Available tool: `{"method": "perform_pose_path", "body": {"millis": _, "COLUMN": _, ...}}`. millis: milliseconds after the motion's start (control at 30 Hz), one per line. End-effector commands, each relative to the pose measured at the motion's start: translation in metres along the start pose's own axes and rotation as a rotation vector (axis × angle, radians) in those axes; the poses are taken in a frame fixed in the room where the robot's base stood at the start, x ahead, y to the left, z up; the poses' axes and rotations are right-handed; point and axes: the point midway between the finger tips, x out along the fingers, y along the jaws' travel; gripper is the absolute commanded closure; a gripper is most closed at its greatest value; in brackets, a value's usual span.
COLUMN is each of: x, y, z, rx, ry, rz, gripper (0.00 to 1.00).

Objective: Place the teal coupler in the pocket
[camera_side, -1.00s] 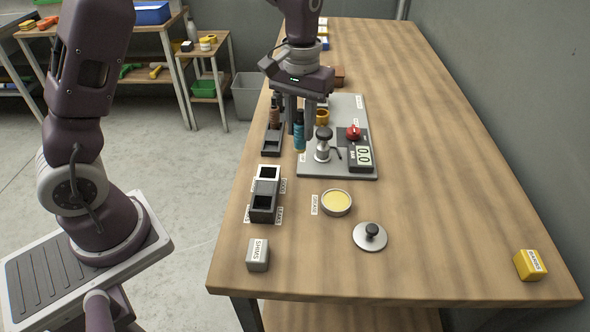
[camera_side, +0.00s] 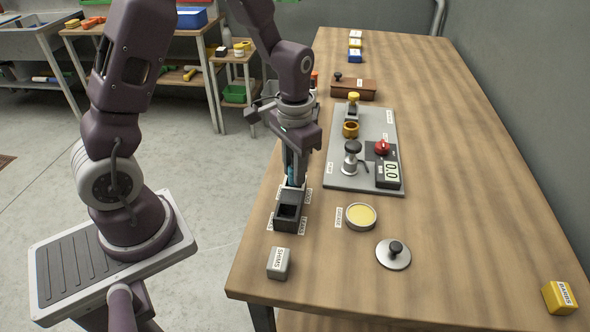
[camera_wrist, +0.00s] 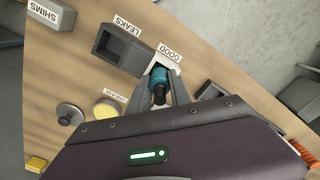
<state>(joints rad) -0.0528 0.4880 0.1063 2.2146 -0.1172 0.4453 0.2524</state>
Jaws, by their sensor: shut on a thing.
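The teal coupler (camera_wrist: 164,82), with a dark end, is between the fingers of my gripper (camera_wrist: 167,88) in the wrist view. My gripper (camera_side: 293,182) is shut on it, pointing down, at the white pocket labelled GOOD (camera_wrist: 157,66). In the side view only a little of the teal coupler (camera_side: 291,172) shows between the fingers. The coupler's lower end is at the white pocket's opening; how deep it sits is hidden. The dark grey pocket labelled LEAKS (camera_side: 288,212) adjoins on the near side and looks empty.
The grey plate (camera_side: 345,178) with a plunger (camera_side: 351,158), red knob (camera_side: 382,147) and gauge (camera_side: 388,174) stands to the right. A grease tin (camera_side: 361,216), its lid (camera_side: 393,254) and a SHIMS block (camera_side: 278,263) are nearer.

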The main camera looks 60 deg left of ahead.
Motion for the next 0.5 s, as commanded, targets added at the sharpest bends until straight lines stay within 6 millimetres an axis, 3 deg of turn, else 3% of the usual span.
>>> {"method": "perform_pose_path", "body": {"millis": 333, "x": 0.0054, "y": 0.0, "z": -0.0002, "rx": -0.001, "ry": 0.0, "rz": 0.0, "gripper": 1.0}}
{"method": "perform_pose_path", "body": {"millis": 367, "x": 0.0058, "y": 0.0, "z": -0.0002, "rx": -0.001, "ry": 0.0, "rz": 0.0, "gripper": 0.74}}
{"method": "perform_pose_path", "body": {"millis": 467, "x": 0.0054, "y": 0.0, "z": -0.0003, "rx": -0.001, "ry": 0.001, "rz": 0.0, "gripper": 0.54}}
{"method": "perform_pose_path", "body": {"millis": 500, "x": 0.0054, "y": -0.0001, "z": -0.0004, "rx": -0.001, "ry": 0.001, "rz": 0.0, "gripper": 0.54}}
